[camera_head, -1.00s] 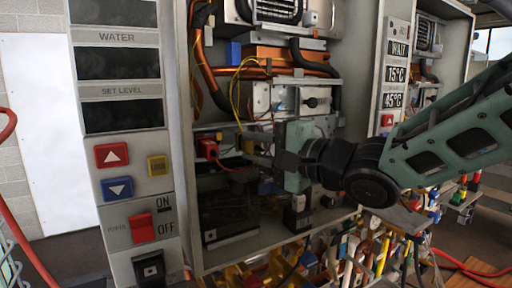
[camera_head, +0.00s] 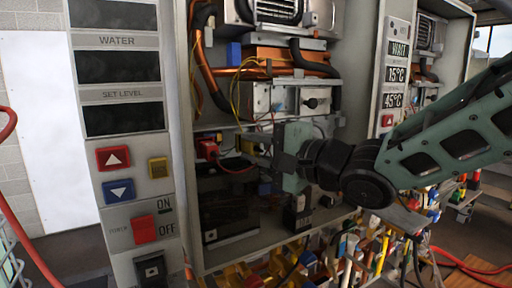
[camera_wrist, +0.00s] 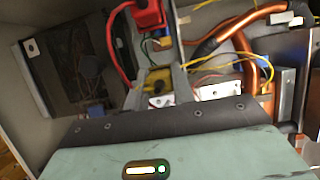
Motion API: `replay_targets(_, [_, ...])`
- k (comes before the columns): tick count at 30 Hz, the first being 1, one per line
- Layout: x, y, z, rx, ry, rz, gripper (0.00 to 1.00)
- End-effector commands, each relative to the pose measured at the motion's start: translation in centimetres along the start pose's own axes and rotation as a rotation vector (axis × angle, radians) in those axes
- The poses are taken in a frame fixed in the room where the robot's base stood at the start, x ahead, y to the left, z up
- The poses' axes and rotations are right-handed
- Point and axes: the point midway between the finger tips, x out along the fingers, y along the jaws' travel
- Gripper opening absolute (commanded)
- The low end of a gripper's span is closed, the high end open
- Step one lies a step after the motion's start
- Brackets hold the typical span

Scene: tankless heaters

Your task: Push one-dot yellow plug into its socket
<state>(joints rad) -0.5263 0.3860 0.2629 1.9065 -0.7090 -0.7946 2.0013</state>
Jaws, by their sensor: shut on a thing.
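The yellow plug (camera_wrist: 157,82) shows in the wrist view just beyond the top edge of my gripper's body, below the red plug. In the head view the yellow plug (camera_head: 248,146) is a small patch at the left end of my gripper (camera_head: 264,149), inside the open heater cabinet. The dot marking is too small to read. The socket cannot be made out clearly, so I cannot tell whether the plug touches it.
The red plug (camera_head: 207,148) with its red cable sits left of my gripper. A dark box (camera_head: 228,205) stands below it. Copper pipes (camera_head: 285,68) and yellow wires (camera_head: 236,92) are above. The control panel (camera_head: 128,213) stands at the left.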

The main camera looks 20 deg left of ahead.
Motion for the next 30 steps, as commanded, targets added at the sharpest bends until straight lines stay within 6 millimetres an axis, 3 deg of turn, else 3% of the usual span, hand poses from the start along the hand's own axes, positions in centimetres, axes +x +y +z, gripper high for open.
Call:
replay_targets(9, [0.6,-0.1,-0.2,0.001,0.0,0.0,0.05])
replay_targets(10, [0.6,0.0,-0.2,0.001,0.0,0.0,0.3])
replay_targets(12, [0.6,0.0,-0.2,0.0,0.0,0.0,0.5])
replay_targets(25, [0.4,0.0,-0.2,0.0,0.0,0.0,0.5])
replay_targets(30, [-1.2,0.2,-0.4,-0.002,0.003,0.0,0.5])
